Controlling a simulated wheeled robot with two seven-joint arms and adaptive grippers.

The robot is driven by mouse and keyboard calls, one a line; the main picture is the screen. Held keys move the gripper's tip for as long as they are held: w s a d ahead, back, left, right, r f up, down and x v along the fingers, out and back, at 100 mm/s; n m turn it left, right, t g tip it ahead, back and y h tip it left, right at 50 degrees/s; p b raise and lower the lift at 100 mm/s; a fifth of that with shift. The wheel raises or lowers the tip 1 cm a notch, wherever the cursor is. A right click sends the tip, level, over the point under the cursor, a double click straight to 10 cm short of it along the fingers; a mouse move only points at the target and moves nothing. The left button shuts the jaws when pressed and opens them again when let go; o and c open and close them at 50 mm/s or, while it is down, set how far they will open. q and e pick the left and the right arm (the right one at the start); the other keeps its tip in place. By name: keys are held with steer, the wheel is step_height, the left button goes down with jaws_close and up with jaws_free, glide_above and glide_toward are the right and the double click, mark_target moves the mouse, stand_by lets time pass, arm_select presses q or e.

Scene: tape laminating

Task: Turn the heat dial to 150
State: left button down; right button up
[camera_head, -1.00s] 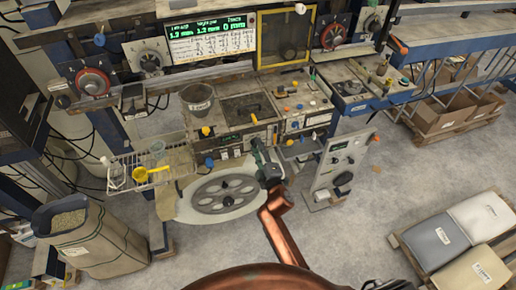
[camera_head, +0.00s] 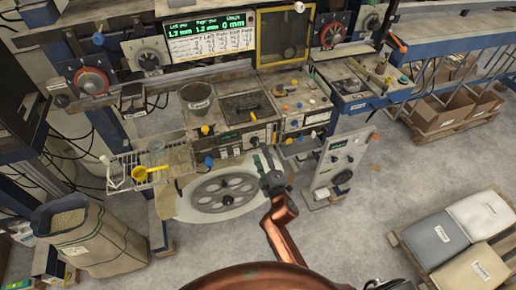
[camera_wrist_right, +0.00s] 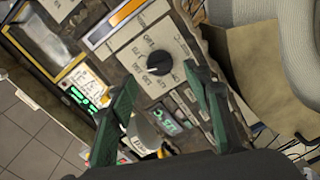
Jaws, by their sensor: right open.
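In the right wrist view a black round dial (camera_wrist_right: 157,63) sits on a beige panel with printed marks around it. The setting it points to is too small to read. My right gripper (camera_wrist_right: 165,82) is open. Its two green fingers stand apart at the dial's lower edge in the picture; contact is not clear. In the head view my right gripper (camera_head: 265,163) is in front of the machine, above the grey spoked wheel (camera_head: 224,191). The dial cannot be picked out for sure in the head view. My left gripper is out of view.
A wire shelf (camera_head: 125,178) with a yellow scoop (camera_head: 147,172) is at left.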

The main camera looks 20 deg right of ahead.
steer(key=s, duration=0.8)
steer(key=shift+w+d+f, duration=0.1)
step_height(320, 180, down, 22)
steer(key=s+d+m+g, duration=0.1)
steer(key=s+m+g, duration=0.1)
steer(key=s+g, duration=0.15)
steer(key=s+d+f+m+g, duration=0.25)
steer(key=s+f, duration=0.25)
steer(key=f, duration=0.6)
steer(key=s+d+f+m+g, duration=0.1)
steer(key=s+f+g, duration=0.3)
steer(key=f, duration=0.6)
steer(key=s+d+f+m+g, duration=0.35)
steer(key=s+f, duration=1.15)
steer(key=s, duration=0.5)
steer(key=s+d+f+m+g, duration=0.1)
steer(key=s+d+f, duration=0.1)
steer(key=s, duration=0.5)
steer(key=s+d+f+m+g, duration=0.1)
steer(key=s+f, duration=0.2)
steer(key=s, duration=0.5)
steer(key=s+d+f+m+g, duration=0.1)
steer(key=s+d+f+m, duration=0.1)
steer(key=s, duration=0.5)
steer(key=shift+s+d+f+g+h, duration=0.15)
steer(key=shift+d+f+g+h, duration=0.05)
steer(key=shift+d+g+h, duration=0.2)
